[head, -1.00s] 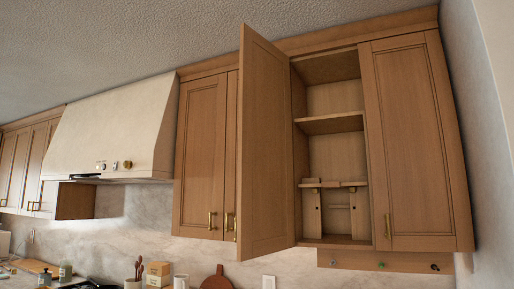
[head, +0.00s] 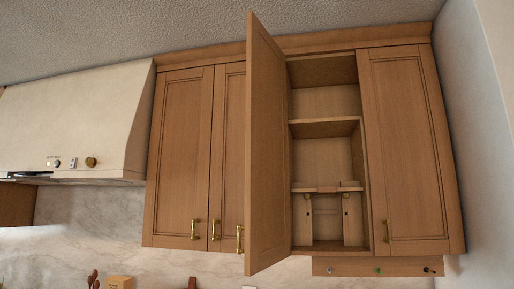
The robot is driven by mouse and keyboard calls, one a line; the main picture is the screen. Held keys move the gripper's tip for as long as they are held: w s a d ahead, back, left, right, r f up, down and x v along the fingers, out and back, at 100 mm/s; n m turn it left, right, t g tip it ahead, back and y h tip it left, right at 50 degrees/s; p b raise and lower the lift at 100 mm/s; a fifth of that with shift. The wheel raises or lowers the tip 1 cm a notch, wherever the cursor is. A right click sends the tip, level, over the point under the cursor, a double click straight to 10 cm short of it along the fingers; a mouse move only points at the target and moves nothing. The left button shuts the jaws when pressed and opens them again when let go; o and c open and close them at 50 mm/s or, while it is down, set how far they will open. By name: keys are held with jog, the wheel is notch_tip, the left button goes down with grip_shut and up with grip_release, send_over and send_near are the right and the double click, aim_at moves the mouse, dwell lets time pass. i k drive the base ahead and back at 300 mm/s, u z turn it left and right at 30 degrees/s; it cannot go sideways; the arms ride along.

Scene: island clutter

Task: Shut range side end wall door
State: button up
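A wooden upper cabinet door (head: 264,150) stands open in the head view, swung out toward me and hinged on the left of its opening. A brass handle (head: 239,238) shows at its lower left edge. Behind it the open cabinet compartment (head: 323,102) shows shelves. My gripper is not in view.
Two shut doors (head: 183,150) are left of the open one, and the pale range hood (head: 75,120) is further left. A wooden rail with small knobs (head: 345,267) hangs below the open compartment.

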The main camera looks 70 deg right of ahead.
aim_at(267, 228)
jog(key=z, duration=0.05)
jog(key=i, duration=1.2)
jog(key=z, duration=0.7)
jog(key=k, duration=0.2)
jog(key=z, duration=2.65)
